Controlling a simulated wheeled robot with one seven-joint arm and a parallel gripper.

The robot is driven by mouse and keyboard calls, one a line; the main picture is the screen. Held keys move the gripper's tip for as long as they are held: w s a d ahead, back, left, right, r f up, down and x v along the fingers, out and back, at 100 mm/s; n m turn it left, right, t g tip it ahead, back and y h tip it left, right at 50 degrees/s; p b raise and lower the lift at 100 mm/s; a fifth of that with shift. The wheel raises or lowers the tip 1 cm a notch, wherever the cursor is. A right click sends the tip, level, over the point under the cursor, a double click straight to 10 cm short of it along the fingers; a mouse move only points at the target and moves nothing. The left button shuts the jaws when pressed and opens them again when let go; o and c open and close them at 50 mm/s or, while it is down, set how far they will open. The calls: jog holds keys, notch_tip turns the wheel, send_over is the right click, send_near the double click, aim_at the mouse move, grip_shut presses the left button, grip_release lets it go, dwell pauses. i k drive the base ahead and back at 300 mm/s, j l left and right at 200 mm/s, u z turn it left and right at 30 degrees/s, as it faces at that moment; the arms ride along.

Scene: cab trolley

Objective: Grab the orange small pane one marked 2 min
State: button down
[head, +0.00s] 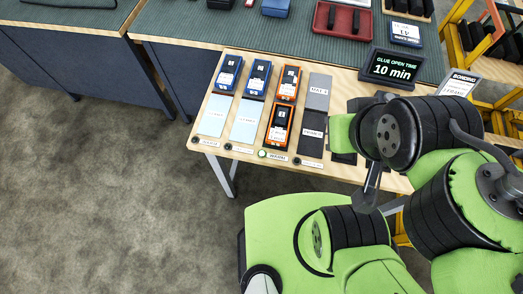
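Two orange items with white labels stand in one column on the wooden table. The rear orange item (288,82) is at the back of the column, and the front orange item (279,125) is just nearer to me. Their label print is too small to read, so I cannot tell which is marked 2 min. A sign (394,69) behind reads "GLUE OPEN TIME 10 min". My folded arm fills the right side of the view and hides part of the table. I cannot make out my gripper's fingertips. Both orange items stand clear of the arm, to its left.
Blue labelled items (228,74) and (257,79) stand left of the orange column, behind pale blue panels (215,115). A red tray (342,19) sits on the green bench behind. The carpet (110,190) at left is clear.

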aim_at(278, 132)
jog(key=j+z, duration=0.15)
jog(key=j, duration=0.45)
jog(key=k+j+z, duration=0.15)
jog(key=j, duration=0.45)
jog(key=i+j+z, duration=0.1)
jog(key=j+z, duration=0.2)
jog(key=j, duration=0.75)
